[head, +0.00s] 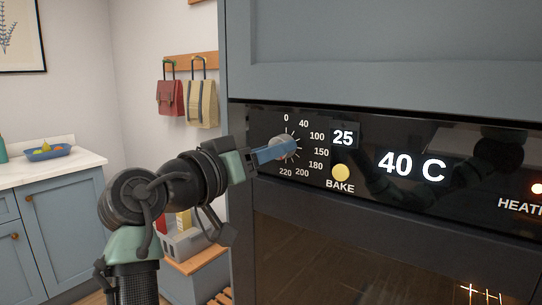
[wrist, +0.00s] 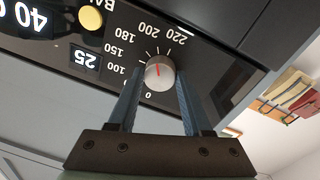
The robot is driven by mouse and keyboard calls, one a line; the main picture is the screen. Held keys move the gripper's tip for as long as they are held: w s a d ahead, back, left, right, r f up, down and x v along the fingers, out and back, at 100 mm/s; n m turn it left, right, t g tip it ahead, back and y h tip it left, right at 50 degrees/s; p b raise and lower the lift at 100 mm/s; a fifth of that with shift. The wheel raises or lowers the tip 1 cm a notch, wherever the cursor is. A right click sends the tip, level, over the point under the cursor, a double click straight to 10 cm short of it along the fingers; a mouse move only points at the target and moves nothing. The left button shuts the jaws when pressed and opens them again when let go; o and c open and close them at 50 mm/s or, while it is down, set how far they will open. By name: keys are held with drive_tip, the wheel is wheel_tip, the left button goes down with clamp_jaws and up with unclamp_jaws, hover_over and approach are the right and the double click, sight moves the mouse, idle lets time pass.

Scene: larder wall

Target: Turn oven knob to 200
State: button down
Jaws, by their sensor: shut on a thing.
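The oven knob (head: 283,145) is a small grey round dial on the black oven panel, ringed by numbers from 0 to 220. My gripper (wrist: 158,78) has its two blue fingers on either side of the knob (wrist: 159,73), shut on it. In the wrist view a short red mark shows on the knob's face; the number it points at is too small to tell for sure. The 200 label sits at the dial's lower part in the head view. In the head view my fingers partly cover the knob.
The panel has a small display (head: 343,137) reading 25, a large display (head: 412,166) reading 40 C, a yellow BAKE button (head: 341,172) and a lit HEATING lamp (head: 537,188). Bags (head: 201,104) hang at the left, above a wooden bench (head: 200,260).

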idle(0.5)
drive_tip(key=shift+c, duration=1.6)
unclamp_jaws()
drive_tip(key=v, duration=1.3)
drive_tip(key=shift+b, duration=0.45)
